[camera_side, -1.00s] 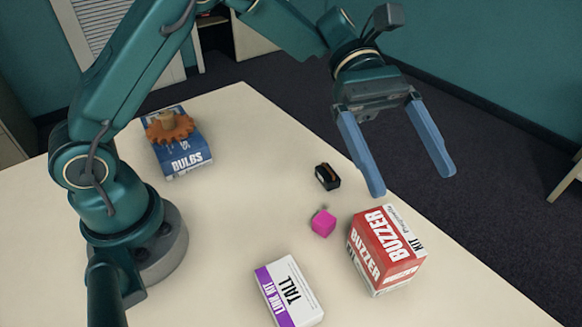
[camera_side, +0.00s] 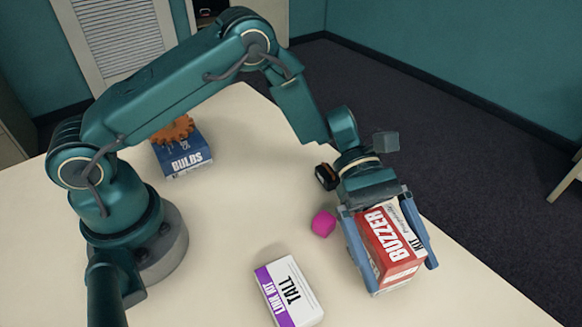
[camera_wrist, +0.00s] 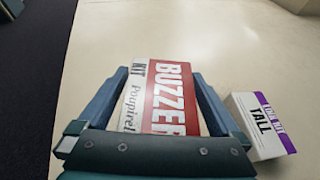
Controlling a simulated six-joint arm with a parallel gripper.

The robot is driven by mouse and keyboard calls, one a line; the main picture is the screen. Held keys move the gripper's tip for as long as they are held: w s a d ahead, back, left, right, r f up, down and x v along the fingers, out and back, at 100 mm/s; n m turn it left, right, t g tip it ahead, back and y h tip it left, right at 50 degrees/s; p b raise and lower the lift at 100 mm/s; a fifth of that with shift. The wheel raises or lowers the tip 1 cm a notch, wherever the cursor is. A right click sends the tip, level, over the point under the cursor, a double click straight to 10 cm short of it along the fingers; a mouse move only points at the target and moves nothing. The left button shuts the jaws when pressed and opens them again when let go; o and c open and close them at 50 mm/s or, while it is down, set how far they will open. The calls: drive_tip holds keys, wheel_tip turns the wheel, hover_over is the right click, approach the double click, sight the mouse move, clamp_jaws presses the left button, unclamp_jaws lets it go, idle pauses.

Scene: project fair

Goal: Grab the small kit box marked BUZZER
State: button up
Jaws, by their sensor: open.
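The red and white BUZZER kit box (camera_side: 390,246) stands on the table at the right in the side view. In the wrist view the box (camera_wrist: 163,95) lies between the fingers, its printed top facing the camera. My gripper (camera_side: 402,278) is open and lowered around the box, with one blue finger along each side. The wrist view shows my gripper (camera_wrist: 163,72) with its fingers on both sides of the box. Slim gaps seem to show between fingers and box; I cannot tell if either finger touches it.
A white and purple TALL link kit box (camera_side: 290,291) lies left of the gripper, and it also shows in the wrist view (camera_wrist: 258,125). A pink cube (camera_side: 323,223) and a small black item (camera_side: 326,177) are close by. A blue BULBS box (camera_side: 184,157) carries an orange gear (camera_side: 173,130).

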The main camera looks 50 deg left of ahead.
drive_tip(key=shift+d, duration=0.1)
drive_tip(key=c, duration=1.4)
